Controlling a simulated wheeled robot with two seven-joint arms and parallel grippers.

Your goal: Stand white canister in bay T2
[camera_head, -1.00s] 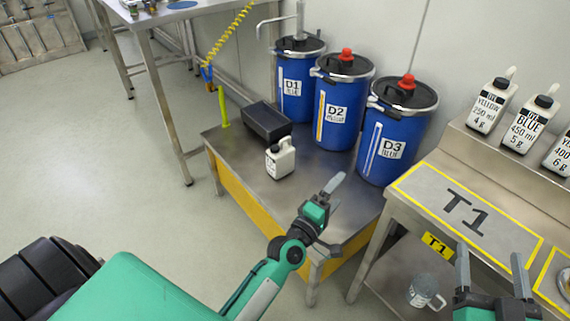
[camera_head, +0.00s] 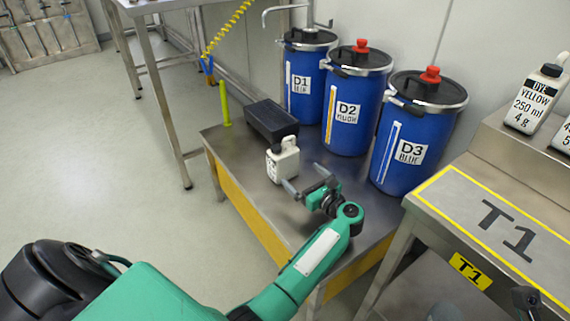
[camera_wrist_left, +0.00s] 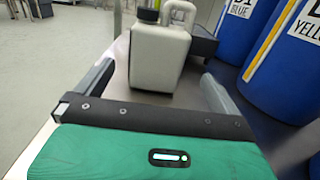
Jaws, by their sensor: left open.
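The white canister (camera_head: 284,162) with a dark cap stands upright on the low steel table, in front of the dark box. My left gripper (camera_head: 304,179) is open and close to the canister, on its near right side, with its fingers pointing at it. In the left wrist view the canister (camera_wrist_left: 158,60) stands ahead, between the lines of the two spread fingers; nothing is gripped. Bay T2 cannot be identified in these views; only the bay marked T1 (camera_head: 508,232) shows, on the right bench. My right gripper is not clearly visible.
Blue drums D1 (camera_head: 304,83), D2 (camera_head: 347,113) and D3 (camera_head: 411,152) stand behind the canister. A dark box (camera_head: 270,121) and a yellow-green post (camera_head: 225,104) are near it. The low table's front (camera_head: 245,185) is bare.

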